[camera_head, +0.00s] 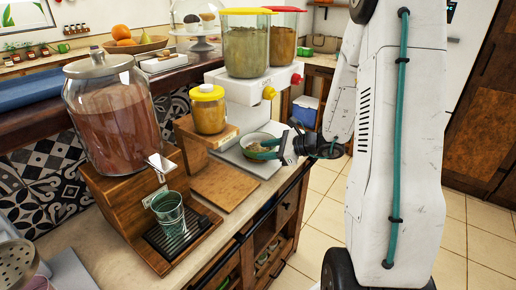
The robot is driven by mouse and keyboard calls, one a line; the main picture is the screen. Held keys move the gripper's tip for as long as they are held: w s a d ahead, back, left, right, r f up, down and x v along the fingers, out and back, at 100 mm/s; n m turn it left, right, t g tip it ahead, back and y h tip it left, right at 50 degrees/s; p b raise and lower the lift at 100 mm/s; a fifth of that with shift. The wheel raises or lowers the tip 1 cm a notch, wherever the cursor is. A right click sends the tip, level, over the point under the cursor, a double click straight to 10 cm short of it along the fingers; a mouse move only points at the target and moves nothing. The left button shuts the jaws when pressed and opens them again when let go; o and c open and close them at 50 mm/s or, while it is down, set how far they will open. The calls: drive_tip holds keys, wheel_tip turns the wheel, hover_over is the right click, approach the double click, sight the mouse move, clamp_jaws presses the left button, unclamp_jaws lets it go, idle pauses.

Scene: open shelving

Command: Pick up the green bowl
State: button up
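A small greenish-grey bowl (248,153) with brownish contents sits on a pale flat surface on the counter, below the dispenser. My gripper (271,149) is at the bowl's right side, reaching in from the right. The gripper is small here, and I cannot tell whether the fingers are spread or closed on the rim. The bowl's right edge is partly hidden by the gripper.
A large glass jar (112,108) on a wooden stand, with a green glass (169,213) under its tap, stands left. A yellow-lidded jar (208,112) is left of the bowl. A twin dispenser (246,90) rises behind it. Open tiled floor (318,235) lies right of the counter.

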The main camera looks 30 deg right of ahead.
sight(255, 152)
drive_tip(key=x, duration=0.4)
drive_tip(key=shift+a, duration=0.25)
clamp_jaws()
